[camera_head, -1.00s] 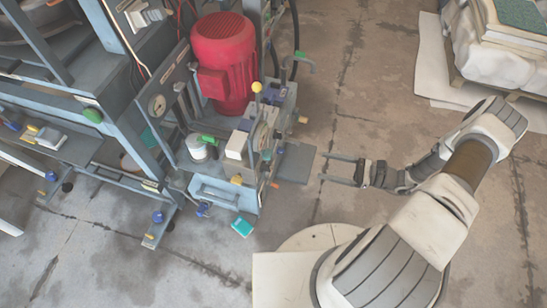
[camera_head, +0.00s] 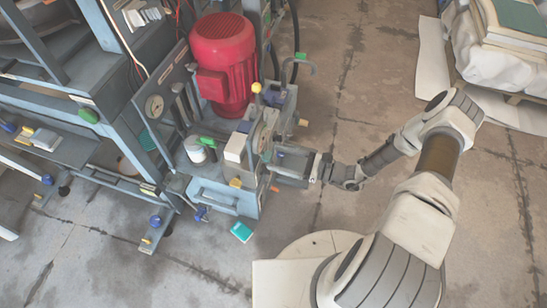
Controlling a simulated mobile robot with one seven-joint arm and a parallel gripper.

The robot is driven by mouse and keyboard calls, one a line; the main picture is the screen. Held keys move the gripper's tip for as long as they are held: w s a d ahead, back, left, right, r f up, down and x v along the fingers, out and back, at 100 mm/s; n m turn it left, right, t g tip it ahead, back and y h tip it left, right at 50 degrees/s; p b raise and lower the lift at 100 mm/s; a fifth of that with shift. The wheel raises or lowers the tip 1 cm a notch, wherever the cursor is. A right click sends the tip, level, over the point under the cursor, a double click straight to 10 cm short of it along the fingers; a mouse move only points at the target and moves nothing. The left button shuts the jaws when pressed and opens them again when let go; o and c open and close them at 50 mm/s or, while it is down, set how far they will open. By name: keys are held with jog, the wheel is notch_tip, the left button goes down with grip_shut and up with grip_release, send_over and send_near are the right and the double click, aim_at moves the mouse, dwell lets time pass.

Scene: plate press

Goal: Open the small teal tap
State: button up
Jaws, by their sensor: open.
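My gripper (camera_head: 278,163) comes in from the right, level with this side of the unit. Its two fingers are apart and point left, with their tips close to the teal part. Whether they touch it or stand around it cannot be told. Nothing shows held between them.
A red motor (camera_head: 223,63) stands on the unit. A white tin (camera_head: 195,150) and a white box (camera_head: 236,147) stand on top. A teal block (camera_head: 241,231) lies on the floor.

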aim_at(267, 156)
jog(key=shift+x, duration=1.1)
grip_shut()
